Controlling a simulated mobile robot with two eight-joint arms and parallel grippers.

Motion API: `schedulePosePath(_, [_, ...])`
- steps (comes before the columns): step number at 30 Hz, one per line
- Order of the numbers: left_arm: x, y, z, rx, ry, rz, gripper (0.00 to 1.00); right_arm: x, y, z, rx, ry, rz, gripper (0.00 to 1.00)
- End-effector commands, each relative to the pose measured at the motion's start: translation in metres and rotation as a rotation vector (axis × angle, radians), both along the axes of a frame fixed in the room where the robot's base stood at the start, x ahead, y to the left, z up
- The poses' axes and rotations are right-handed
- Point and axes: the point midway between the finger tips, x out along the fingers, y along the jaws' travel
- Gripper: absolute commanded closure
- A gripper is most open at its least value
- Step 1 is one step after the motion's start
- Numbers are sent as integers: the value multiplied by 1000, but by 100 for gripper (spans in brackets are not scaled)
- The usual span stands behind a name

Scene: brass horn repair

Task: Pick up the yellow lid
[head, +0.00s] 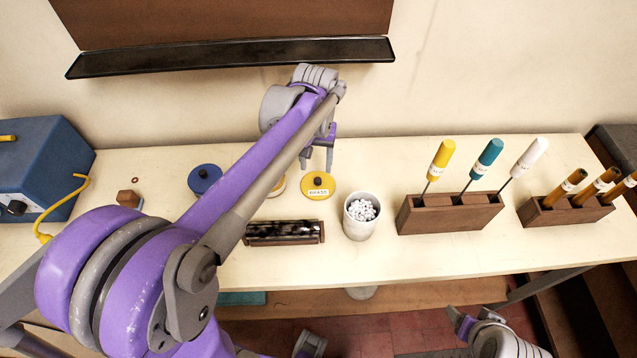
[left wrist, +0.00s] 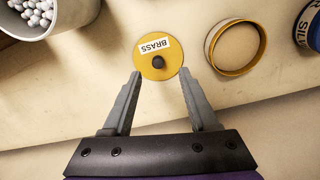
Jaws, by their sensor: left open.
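The yellow lid (head: 319,188) lies flat on the workbench, with a dark knob and a white label reading BRASS. In the left wrist view the yellow lid (left wrist: 150,67) shows whole, just ahead of and partly between my fingertips. My left gripper (head: 317,165) is open and empty, on the wall side of the lid; its two fingers (left wrist: 160,76) point toward the lid. Contact cannot be made out. My right gripper (head: 478,322) is low at the lower right, away from the bench top; its jaw state is unclear.
A round open yellow-rimmed tin (left wrist: 217,66) stands beside the lid, partly hidden by my arm in the head view. A cup of white pellets (head: 361,224), a dark tray (head: 284,240) and a wooden tool block (head: 450,217) stand nearby.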

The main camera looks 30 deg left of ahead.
Motion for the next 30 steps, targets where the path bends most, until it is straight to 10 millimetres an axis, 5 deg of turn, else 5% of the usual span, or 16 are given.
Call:
schedulePosePath(15, [3, -2, -57, 0, -1, -1, 40, 0, 0, -2, 0, 1, 0, 31])
schedulePosePath(23, [3, -2, -60, 0, -1, -1, 40, 0, 0, -2, 0, 1, 0, 31])
schedulePosePath(30, [3, -2, -60, 0, -1, -1, 80, 0, 0, -2, 0, 1, 0, 31])
